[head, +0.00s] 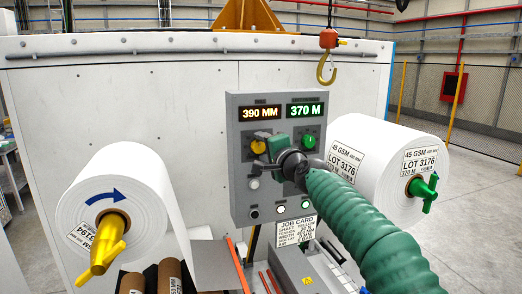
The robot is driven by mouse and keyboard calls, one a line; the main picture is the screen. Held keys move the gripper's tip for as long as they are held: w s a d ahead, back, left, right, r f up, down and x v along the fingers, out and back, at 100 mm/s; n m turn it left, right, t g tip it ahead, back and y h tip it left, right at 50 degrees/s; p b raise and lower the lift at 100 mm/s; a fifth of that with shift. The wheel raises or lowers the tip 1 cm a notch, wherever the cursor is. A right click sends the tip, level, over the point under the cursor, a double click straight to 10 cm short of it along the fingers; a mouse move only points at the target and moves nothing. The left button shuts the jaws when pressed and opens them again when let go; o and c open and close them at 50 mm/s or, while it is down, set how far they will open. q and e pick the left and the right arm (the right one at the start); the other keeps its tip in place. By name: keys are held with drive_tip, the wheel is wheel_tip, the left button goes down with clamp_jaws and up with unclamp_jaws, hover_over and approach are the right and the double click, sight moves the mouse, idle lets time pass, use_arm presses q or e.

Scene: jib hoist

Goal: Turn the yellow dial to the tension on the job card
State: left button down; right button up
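The yellow dial (258,146) is on the left of the grey control panel (243,203), partly covered by my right gripper. My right gripper (264,150), on a green-sleeved arm from the lower right, is at the dial. Whether its fingers touch or grip the dial cannot be told. The job card (295,231) hangs at the panel's lower edge; its small print, with a tension line, is too blurred to read surely. An amber display (261,113) reads 390 MM and a green display (305,109) reads 370 M. My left gripper is not in view.
A green dial (308,140) sits right of my gripper. Several small buttons are below. A white roll with a yellow handle (107,243) stands left; a roll with a green handle (424,191) stands right, behind my arm. A yellow hook (326,69) hangs above the panel.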

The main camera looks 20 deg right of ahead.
drive_tip(key=shift+o, duration=0.3)
drive_tip(key=shift+d+f, duration=0.1)
drive_tip(key=shift+f, duration=0.05)
drive_tip(key=shift+s+f+b, duration=0.15)
drive_tip(key=shift+s+b, duration=0.2)
drive_tip(key=shift+b, duration=0.1)
drive_tip(key=s+d+r+b, duration=0.1)
drive_tip(key=s+b, duration=0.7)
drive_tip(key=s, duration=0.8)
drive_tip(key=shift+d+r+b, duration=0.15)
drive_tip(key=shift+d+b, duration=0.15)
drive_tip(key=shift+d, duration=0.1)
